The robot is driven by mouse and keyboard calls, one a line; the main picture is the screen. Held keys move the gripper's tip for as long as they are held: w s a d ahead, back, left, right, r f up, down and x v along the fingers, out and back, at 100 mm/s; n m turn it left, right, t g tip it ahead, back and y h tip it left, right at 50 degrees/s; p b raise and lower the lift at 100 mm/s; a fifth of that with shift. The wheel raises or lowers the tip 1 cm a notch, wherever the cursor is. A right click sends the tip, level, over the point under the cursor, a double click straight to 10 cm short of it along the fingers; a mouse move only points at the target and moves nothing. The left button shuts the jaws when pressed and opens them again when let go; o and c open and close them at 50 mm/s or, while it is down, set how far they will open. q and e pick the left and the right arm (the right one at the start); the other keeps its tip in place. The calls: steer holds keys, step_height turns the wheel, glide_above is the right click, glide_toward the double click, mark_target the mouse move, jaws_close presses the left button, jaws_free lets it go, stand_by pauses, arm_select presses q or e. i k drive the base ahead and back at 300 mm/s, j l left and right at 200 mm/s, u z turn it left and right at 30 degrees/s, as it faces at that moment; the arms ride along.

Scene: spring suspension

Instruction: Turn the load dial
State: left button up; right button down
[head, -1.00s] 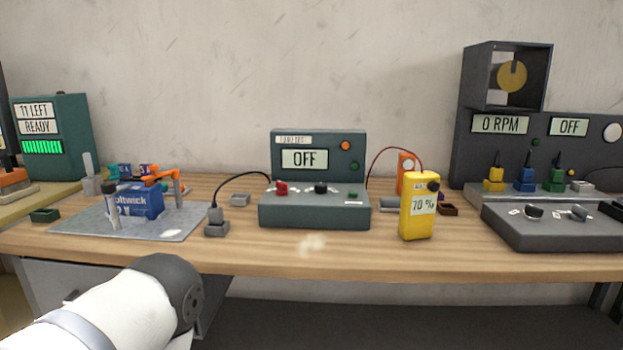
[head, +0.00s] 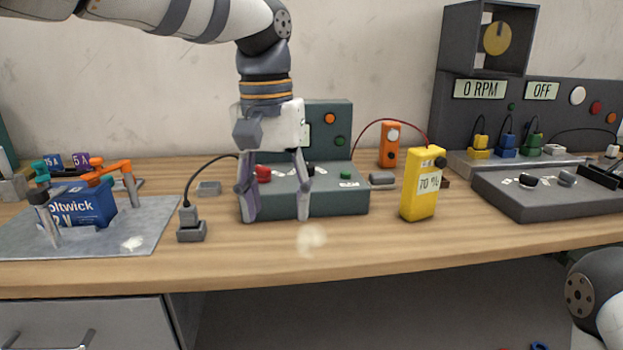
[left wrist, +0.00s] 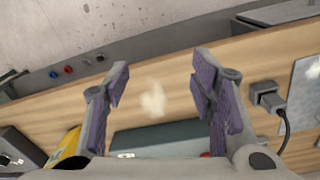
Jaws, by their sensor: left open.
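The green load tester (head: 337,200) stands in the middle of the bench. In the left wrist view the open fingers (left wrist: 160,85) frame bare wood, with the tester's edge (left wrist: 165,137) below. My right gripper is out of view.
A yellow meter (head: 423,185) stands right of the tester, wired to an orange device (head: 389,145). A plug in a grey socket (head: 192,231) and a grey mat (head: 155,228) with a blue battery (head: 90,208) lie left. The front of the bench is clear.

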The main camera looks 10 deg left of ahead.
mark_target(310, 166)
steer(key=i, duration=1.1)
